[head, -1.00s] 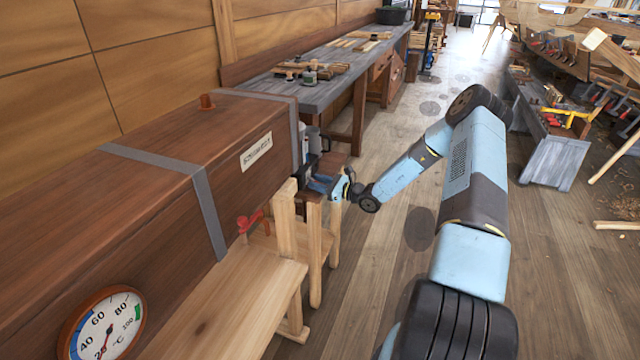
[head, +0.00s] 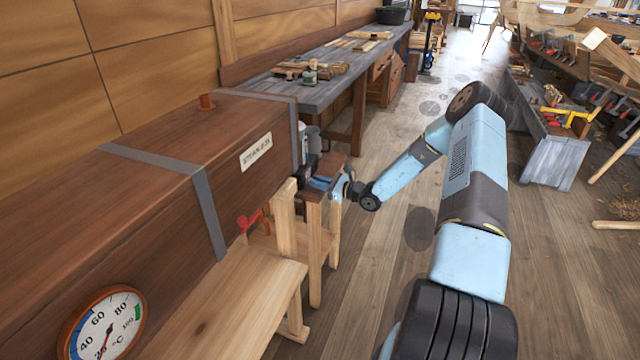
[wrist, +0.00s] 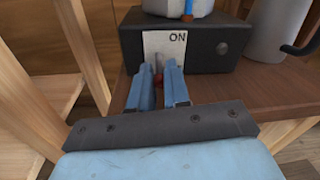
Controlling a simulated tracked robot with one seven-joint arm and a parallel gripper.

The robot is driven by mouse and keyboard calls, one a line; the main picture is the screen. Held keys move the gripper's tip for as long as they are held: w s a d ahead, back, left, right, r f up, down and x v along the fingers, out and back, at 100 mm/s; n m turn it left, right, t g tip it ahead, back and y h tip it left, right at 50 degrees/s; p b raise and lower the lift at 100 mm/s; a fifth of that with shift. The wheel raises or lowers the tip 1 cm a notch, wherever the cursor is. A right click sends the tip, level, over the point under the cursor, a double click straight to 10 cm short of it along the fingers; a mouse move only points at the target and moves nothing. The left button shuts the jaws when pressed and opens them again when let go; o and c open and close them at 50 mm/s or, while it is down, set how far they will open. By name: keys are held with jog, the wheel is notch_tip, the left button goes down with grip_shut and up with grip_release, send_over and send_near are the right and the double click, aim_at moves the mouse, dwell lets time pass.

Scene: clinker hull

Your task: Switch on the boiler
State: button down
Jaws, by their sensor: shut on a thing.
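The boiler is a grey metal vessel on a black base box (wrist: 215,42) at the far end of the wooden steam box; only its lower part shows in the wrist view. On the box front is a white plate (wrist: 160,42) marked ON, with a small switch (wrist: 158,82) with a red part below the label. My gripper (wrist: 158,76) is at the plate, its two blue fingers shut on the switch, which they mostly hide. In the head view my gripper (head: 320,183) reaches in from the right, and the switch cannot be made out there.
The long wooden steam box (head: 150,180) has a dial thermometer (head: 105,325) reading near 20 and a red-handled valve (head: 248,221). Wooden trestle legs (head: 287,225) stand close to my gripper. A grey workbench (head: 320,90) is behind.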

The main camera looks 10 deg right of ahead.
jog(key=r+g+h, duration=0.2)
jog(key=g+h, duration=0.1)
jog(key=shift+a, duration=0.2)
jog(key=h, duration=0.1)
jog(key=g+h, duration=0.1)
jog(key=r+g+h, duration=0.1)
jog(key=shift+w+a+r+n, duration=0.1)
jog(key=shift+a+n, duration=0.15)
jog(key=shift+n, duration=0.05)
jog(key=shift+a+r+g+h, duration=0.1)
jog(key=shift+r+g+h, duration=0.05)
jog(key=shift+g+h, duration=0.3)
jog(key=shift+a+h, duration=0.1)
jog(key=shift+h, duration=0.15)
jog(key=c, duration=1.2)
grip_release()
jog(key=shift+w, duration=0.1)
jog(key=shift+d, duration=0.2)
